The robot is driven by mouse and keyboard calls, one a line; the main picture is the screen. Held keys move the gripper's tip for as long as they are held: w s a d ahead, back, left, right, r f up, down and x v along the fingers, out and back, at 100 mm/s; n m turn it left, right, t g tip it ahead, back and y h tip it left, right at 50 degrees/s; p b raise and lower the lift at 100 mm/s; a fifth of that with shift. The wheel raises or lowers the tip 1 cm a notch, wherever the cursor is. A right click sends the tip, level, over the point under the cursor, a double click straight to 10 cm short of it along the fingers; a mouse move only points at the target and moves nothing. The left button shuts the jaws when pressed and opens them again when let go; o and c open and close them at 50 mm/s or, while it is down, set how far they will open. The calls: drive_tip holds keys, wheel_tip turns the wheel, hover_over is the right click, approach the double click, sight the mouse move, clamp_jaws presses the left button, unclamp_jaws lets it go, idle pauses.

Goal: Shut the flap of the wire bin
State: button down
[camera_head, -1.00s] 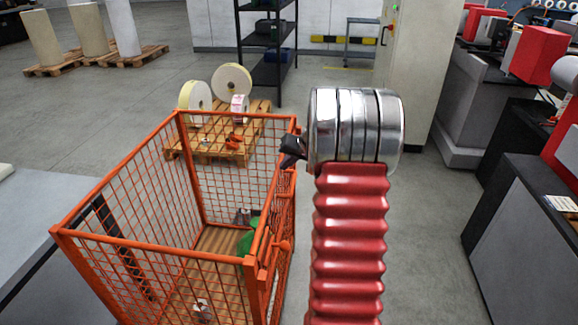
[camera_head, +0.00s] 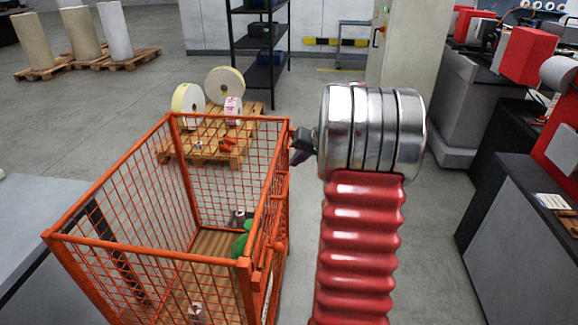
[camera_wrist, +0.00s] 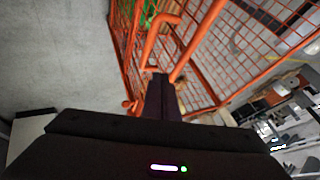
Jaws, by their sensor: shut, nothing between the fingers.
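The orange wire bin (camera_head: 150,250) stands at the lower left of the head view, open at the top, with a wooden floor. Its flap (camera_head: 272,235) is on the right side, seen nearly edge-on. It looks upright and close to the side frame; I cannot tell whether it is fully flush or latched. My gripper (camera_head: 301,148) is shut and empty at the far right corner, beside the flap. In the wrist view, the shut fingertips (camera_wrist: 160,88) are at the orange bars (camera_wrist: 185,60); contact is unclear.
A green item (camera_head: 240,240) and small things lie inside the bin. A pallet (camera_head: 215,150) with label rolls (camera_head: 225,85) stands behind it. Dark machine cabinets (camera_head: 520,230) are at the right. Grey floor is clear between them and my arm.

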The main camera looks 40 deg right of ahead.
drive_tip(key=v, duration=0.5)
drive_tip(key=shift+w+a+r, duration=0.15)
idle(0.5)
